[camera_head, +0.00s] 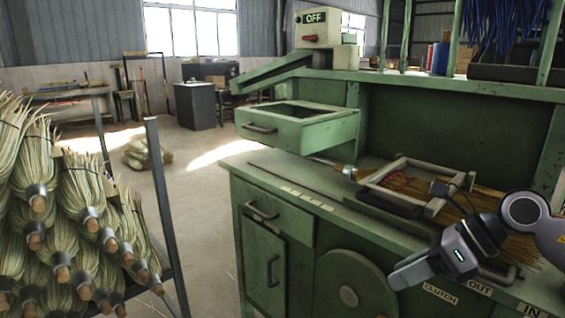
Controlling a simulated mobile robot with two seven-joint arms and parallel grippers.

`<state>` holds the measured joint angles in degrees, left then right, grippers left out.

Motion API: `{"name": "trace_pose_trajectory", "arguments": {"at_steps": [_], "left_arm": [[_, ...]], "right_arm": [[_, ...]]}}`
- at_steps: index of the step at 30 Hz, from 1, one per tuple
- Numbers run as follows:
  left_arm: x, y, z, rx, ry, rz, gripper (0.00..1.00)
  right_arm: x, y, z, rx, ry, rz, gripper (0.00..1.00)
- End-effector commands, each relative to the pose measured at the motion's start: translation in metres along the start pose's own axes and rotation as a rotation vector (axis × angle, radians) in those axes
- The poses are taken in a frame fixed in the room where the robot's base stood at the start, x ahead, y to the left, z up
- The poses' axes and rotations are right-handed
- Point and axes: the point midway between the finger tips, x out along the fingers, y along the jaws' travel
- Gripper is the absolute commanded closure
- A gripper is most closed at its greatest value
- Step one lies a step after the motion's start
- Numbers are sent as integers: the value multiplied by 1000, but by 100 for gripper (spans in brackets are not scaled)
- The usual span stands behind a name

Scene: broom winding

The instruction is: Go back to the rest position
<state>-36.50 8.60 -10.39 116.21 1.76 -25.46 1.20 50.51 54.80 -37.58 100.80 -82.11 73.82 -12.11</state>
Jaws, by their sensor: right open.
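My right gripper (422,240) is at the lower right, in front of and over the front edge of the green machine bench (285,185). It is open, and I see nothing between its fingers. My right arm comes in from the right edge and hides part of the bench top. A straw broom (487,202) lies on the bench behind the gripper, within a pale rectangular frame (398,166). Its bristles spread to the right, partly hidden by my arm. My left gripper is not in view.
A rack (168,218) of stacked straw bundles (85,190) stands at the left. An open green drawer (297,131) juts out above the bench. A switch box (316,27) reading OFF stands on top. Concrete floor (205,215) is clear between rack and bench.

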Motion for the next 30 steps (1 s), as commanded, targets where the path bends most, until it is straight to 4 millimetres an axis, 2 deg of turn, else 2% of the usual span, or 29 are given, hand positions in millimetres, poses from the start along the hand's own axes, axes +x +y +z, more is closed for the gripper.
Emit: {"name": "trace_pose_trajectory", "arguments": {"at_steps": [1, 3, 6, 9, 13, 17, 20, 23, 26, 30], "left_arm": [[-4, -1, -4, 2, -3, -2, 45], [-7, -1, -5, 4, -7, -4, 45], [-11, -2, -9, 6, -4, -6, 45], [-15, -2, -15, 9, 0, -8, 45], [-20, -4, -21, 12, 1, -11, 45], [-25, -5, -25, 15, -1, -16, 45], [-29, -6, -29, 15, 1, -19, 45], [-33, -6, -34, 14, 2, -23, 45], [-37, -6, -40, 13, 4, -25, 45], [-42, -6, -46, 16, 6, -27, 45]], "right_arm": [[16, 20, 6, 51, -61, 100, 58], [34, 44, 15, 135, -157, 225, 58], [50, 73, 28, 289, -294, 391, 58], [57, 92, 39, 478, -429, 538, 58], [60, 100, 47, 770, -599, 693, 58], [62, 91, 42, 1106, -754, 804, 58], [66, 76, 26, 1390, -865, 851, 58], [74, 60, -3, 1691, -963, 867, 58], [86, 48, -44, 2007, -1047, 847, 58], [106, 45, -118, 2454, -1136, 756, 58]]}}
